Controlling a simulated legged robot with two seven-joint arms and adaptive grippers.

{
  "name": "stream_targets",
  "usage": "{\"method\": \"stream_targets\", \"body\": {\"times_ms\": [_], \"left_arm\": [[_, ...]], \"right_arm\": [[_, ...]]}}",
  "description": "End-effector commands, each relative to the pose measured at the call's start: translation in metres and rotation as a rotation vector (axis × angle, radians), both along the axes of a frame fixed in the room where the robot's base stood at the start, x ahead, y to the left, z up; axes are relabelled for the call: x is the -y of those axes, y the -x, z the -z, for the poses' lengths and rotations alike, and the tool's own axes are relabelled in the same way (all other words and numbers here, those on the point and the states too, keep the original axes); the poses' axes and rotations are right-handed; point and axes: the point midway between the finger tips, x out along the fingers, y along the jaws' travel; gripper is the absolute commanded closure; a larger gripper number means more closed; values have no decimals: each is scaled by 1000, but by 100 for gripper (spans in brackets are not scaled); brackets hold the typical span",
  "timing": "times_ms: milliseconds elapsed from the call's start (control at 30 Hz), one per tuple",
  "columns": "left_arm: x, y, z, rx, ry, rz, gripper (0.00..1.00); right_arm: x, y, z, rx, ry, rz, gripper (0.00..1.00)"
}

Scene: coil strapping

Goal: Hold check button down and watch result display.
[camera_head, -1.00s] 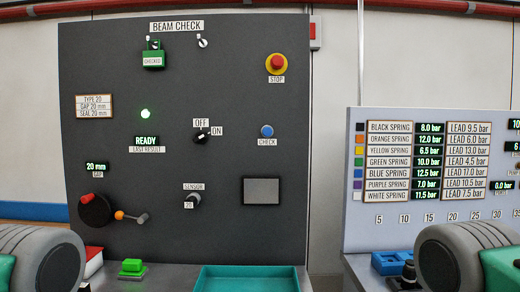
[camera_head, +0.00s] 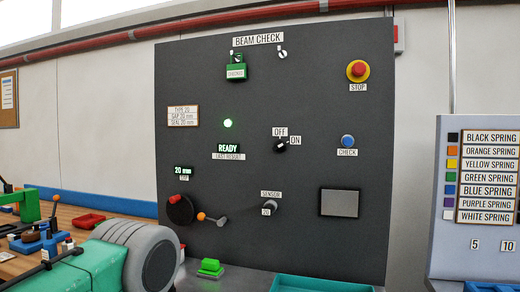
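The blue check button (camera_head: 348,141) sits on the right half of the dark beam check panel (camera_head: 310,100), above its CHECK label. Nothing touches it. The result display (camera_head: 228,147) reads READY in green, above the LAST RESULT label. A round green lamp (camera_head: 228,123) glows above that display. A grey jointed part and teal section at the lower left look like my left arm. Neither of my grippers shows, so their state is hidden.
The panel also carries a red stop button (camera_head: 358,69), an off/on knob (camera_head: 281,146), a sensor knob (camera_head: 269,206), a grey rectangle (camera_head: 340,203) and a gap crank (camera_head: 181,209). A teal tray (camera_head: 310,284) lies below. A spring chart board (camera_head: 475,200) stands right.

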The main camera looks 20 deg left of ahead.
Motion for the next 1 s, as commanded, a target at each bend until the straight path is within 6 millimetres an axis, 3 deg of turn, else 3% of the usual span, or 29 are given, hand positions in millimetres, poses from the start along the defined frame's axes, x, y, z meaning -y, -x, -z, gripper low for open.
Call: {"method": "stream_targets", "body": {"times_ms": [300, 333, 600, 1000], "left_arm": [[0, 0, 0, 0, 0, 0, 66], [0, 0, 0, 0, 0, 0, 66], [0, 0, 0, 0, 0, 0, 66], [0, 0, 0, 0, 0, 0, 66]], "right_arm": [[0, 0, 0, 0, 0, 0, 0], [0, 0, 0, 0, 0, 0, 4], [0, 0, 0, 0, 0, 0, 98], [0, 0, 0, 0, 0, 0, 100]]}}
